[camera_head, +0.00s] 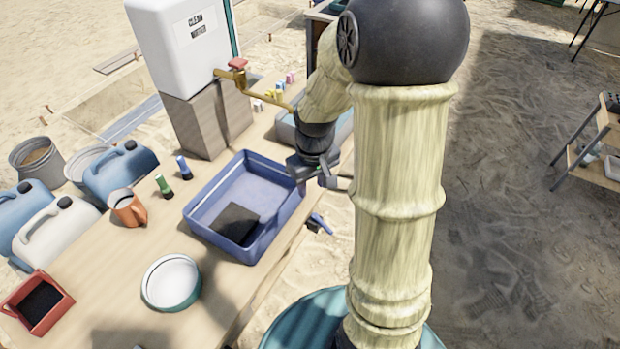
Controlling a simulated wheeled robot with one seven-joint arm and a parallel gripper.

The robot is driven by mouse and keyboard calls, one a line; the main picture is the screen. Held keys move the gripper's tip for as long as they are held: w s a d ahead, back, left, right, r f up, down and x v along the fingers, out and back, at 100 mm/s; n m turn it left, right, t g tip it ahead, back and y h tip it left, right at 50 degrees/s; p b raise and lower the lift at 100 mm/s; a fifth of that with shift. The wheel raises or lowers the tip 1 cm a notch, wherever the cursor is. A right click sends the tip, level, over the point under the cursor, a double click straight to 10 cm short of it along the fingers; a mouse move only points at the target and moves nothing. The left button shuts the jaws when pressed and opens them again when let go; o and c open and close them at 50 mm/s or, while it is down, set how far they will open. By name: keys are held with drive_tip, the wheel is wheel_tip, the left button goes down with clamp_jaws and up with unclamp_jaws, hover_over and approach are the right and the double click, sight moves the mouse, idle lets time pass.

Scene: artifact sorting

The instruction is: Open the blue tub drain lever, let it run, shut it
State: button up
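The blue tub (203,192) stands at the right edge of the wooden table, with a dark patch on its floor at the near end. A small blue lever (322,222) with a dark fitting shows just off the table edge, to the right of the tub; I take it for the drain lever. I cannot tell its setting, and no running water shows. My gripper (322,184) is above and beyond the lever, beside the tub's right corner, and looks apart from the lever. Its fingers are small and partly overlapped by my arm, so their opening is unclear.
A white water container (180,45) with a brass tap (236,73) stands on a block behind the tub. Sand lies right of the table.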

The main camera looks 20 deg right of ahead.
drive_tip(key=shift+s+a+r, duration=0.35)
drive_tip(key=shift+s+r, duration=0.05)
drive_tip(key=shift+r, duration=0.1)
drive_tip(key=shift+w+d+f+m, duration=0.15)
drive_tip(key=shift+w+f+m, duration=0.05)
drive_tip(key=shift+f+m, duration=0.15)
drive_tip(key=c, duration=0.6)
drive_tip(key=w+d+f+m+b, duration=0.1)
drive_tip(key=d+f+m+b, duration=0.1)
drive_tip(key=f, duration=0.1)
drive_tip(key=w+d+f+m+b, duration=0.2)
drive_tip(key=d+f+m, duration=0.1)
drive_tip(key=w+d+f+m+g+y+b, duration=0.1)
drive_tip(key=w+d+f+m+b, duration=0.1)
drive_tip(key=f+m+b, duration=0.1)
drive_tip(key=shift+w+d+f, duration=0.1)
drive_tip(key=shift+d+f, duration=0.2)
drive_tip(key=shift+f, duration=0.1)
clamp_jaws()
drive_tip(key=w+d+f+m+y+b, duration=0.1)
drive_tip(key=w+d+f+m+b, duration=0.1)
drive_tip(key=d+f+m+b, duration=0.2)
drive_tip(key=d+f+m, duration=0.3)
drive_tip(key=m, duration=0.1)
drive_tip(key=shift+w+d+f, duration=0.2)
drive_tip(key=shift+w+d, duration=0.1)
